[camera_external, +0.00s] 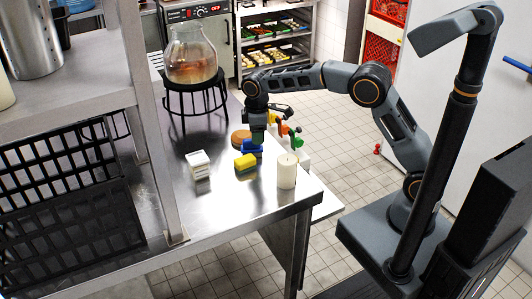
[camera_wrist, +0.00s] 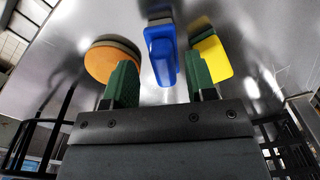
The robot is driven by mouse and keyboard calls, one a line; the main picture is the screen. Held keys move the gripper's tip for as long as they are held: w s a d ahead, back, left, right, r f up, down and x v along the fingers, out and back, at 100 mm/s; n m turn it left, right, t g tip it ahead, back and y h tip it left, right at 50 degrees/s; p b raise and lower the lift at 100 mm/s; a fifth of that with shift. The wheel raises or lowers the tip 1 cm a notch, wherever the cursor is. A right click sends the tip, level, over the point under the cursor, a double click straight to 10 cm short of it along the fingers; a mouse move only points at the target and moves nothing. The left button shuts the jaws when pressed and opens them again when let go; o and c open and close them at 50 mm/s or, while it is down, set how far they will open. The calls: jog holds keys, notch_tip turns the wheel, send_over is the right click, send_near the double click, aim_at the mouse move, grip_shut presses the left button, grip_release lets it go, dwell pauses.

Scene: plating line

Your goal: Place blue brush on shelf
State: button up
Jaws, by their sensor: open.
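The blue brush (camera_external: 250,147) is on the steel counter, beneath my gripper (camera_external: 258,137). In the wrist view the blue brush (camera_wrist: 162,58) lies in the gap between the two green fingers of my gripper (camera_wrist: 160,70). The fingers are apart, with a visible gap on each side of the brush. In the external view the fingers partly hide the brush. A steel shelf (camera_external: 85,78) stands above the counter at the left, held by a post. I cannot tell whether this is the task's shelf.
A yellow sponge (camera_external: 245,161) and a round orange-brown item (camera_external: 240,137) flank the brush. A white candle (camera_external: 287,171), a white stack (camera_external: 199,163) and several coloured bottles (camera_external: 284,130) stand nearby. A glass jar (camera_external: 191,55) sits on a black stand behind. A black crate (camera_external: 70,200) is below the shelf.

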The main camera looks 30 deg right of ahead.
aim_at(257, 148)
jog(key=shift+s+f+p, duration=0.1)
jog(key=shift+f+p, duration=0.3)
jog(key=shift+f, duration=2.7)
jog(key=c, duration=0.8)
jog(key=shift+r, duration=0.1)
